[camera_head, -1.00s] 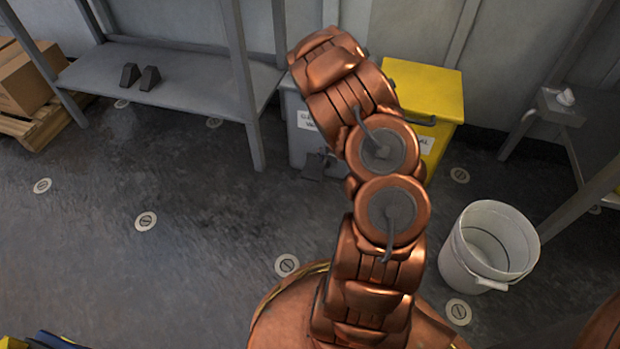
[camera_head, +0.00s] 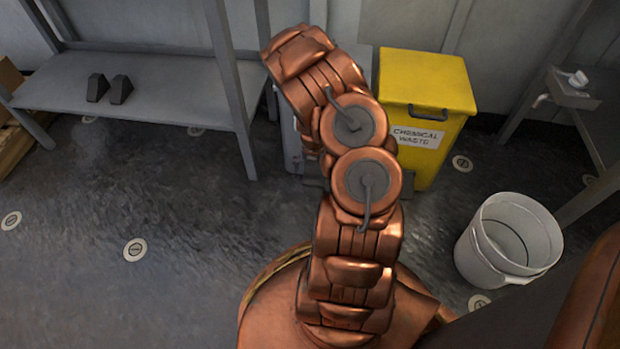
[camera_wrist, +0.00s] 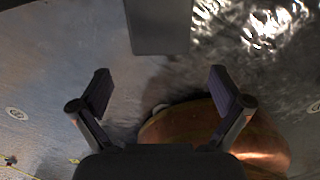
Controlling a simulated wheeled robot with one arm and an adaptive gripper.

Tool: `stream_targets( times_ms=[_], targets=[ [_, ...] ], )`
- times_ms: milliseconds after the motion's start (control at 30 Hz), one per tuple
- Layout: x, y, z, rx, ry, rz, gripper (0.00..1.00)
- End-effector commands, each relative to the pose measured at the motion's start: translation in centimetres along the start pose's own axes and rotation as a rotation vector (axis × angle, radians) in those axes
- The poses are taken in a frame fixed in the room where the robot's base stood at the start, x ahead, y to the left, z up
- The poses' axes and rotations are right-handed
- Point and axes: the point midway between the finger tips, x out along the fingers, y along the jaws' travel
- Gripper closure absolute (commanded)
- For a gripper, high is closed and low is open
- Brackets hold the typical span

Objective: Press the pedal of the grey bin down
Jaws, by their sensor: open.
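The grey bin (camera_head: 291,148) stands against the back wall in the head view, left of the yellow bin, mostly hidden behind my arm. A dark piece low at its front (camera_head: 314,184), seemingly its pedal, shows only partly beside my arm. My gripper (camera_wrist: 165,84) is open and empty in the wrist view, its two dark fingers spread apart. A flat dark grey plate (camera_wrist: 158,26) lies beyond the fingertips at the top of that view. It may be the pedal, but I cannot tell. My gripper is hidden in the head view.
A yellow bin (camera_head: 426,85) labelled chemical waste stands right of the grey one. A white bucket (camera_head: 478,255) is on the floor at right. A grey shelf (camera_head: 150,88) with two dark wedges (camera_head: 109,89) is at left. The floor at left is clear.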

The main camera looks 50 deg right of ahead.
Motion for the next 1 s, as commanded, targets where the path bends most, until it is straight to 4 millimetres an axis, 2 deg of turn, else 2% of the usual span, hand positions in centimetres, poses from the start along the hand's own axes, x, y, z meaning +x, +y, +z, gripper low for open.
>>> stream_targets(
  times_ms=[33,100,333,500,767,833,1000],
  targets=[
    [1.2,0.0,-0.1,0.000,0.002,0.001,0.00],
    [2.2,0.0,0.0,0.000,-0.001,0.001,0.00],
    [5.0,0.0,0.0,0.001,0.001,0.001,0.00],
    [5.8,0.0,0.0,0.001,0.000,0.000,0.00],
    [5.9,0.0,0.1,0.001,-0.002,0.000,0.00],
    [5.9,0.0,0.1,0.001,-0.002,0.000,0.04],
    [5.8,0.0,0.1,0.001,-0.002,0.000,0.22]
  ],
)
